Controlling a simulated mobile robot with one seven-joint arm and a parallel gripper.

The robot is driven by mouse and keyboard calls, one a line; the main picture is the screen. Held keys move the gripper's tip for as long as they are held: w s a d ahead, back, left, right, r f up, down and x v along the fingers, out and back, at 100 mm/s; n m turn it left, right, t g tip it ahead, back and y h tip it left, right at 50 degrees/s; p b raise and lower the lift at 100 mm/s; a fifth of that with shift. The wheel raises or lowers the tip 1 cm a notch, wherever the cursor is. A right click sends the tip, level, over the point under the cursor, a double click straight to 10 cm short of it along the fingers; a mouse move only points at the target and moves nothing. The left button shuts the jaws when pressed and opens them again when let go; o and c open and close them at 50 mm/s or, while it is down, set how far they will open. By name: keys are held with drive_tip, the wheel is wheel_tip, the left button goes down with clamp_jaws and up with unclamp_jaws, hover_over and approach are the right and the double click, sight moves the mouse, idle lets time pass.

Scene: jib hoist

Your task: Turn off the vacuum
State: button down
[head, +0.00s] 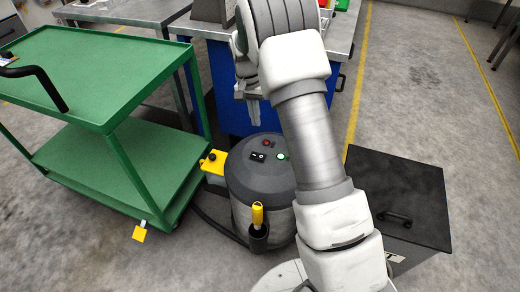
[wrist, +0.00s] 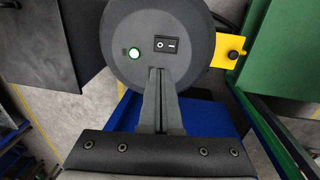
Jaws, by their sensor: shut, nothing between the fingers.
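The vacuum (head: 236,178) is a grey drum with a dark round lid, standing on the floor near the middle of the head view. Its lid carries a black rocker switch (head: 257,156) marked O and I, which also shows in the wrist view (wrist: 166,45). A green lamp (wrist: 134,53) glows beside the switch. A red button (head: 266,143) shows on the lid in the head view. My gripper (head: 254,120) is shut and empty, pointing down above the lid. In the wrist view its fingertips (wrist: 160,72) appear just below the switch; I cannot tell whether they touch the lid.
A green trolley (head: 85,75) with two shelves stands at the left. A yellow block with a black knob (head: 213,162) is beside the vacuum. A yellow-handled tool (head: 257,216) stands at its front. A black cabinet (head: 400,190) is at the right, a blue workbench (head: 229,90) behind.

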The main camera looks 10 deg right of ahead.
sight(261, 156)
drive_tip(key=f+b, duration=0.1)
drive_tip(key=f, duration=0.3)
drive_tip(key=d+f+b, duration=0.1)
drive_tip(key=f+b, duration=0.1)
drive_tip(key=f, duration=0.2)
drive_tip(key=f+b, duration=0.2)
drive_tip(key=f, duration=0.3)
drive_tip(key=shift+s+d, duration=0.15)
drive_tip(key=shift+s, duration=0.25)
drive_tip(key=shift+f, duration=0.45)
drive_tip(key=shift+s+d+f, duration=0.15)
drive_tip(key=shift+f, duration=0.1)
drive_tip(key=shift+w+a+r, duration=0.1)
drive_tip(key=shift+w+a, duration=0.35)
drive_tip(key=shift+a, duration=0.25)
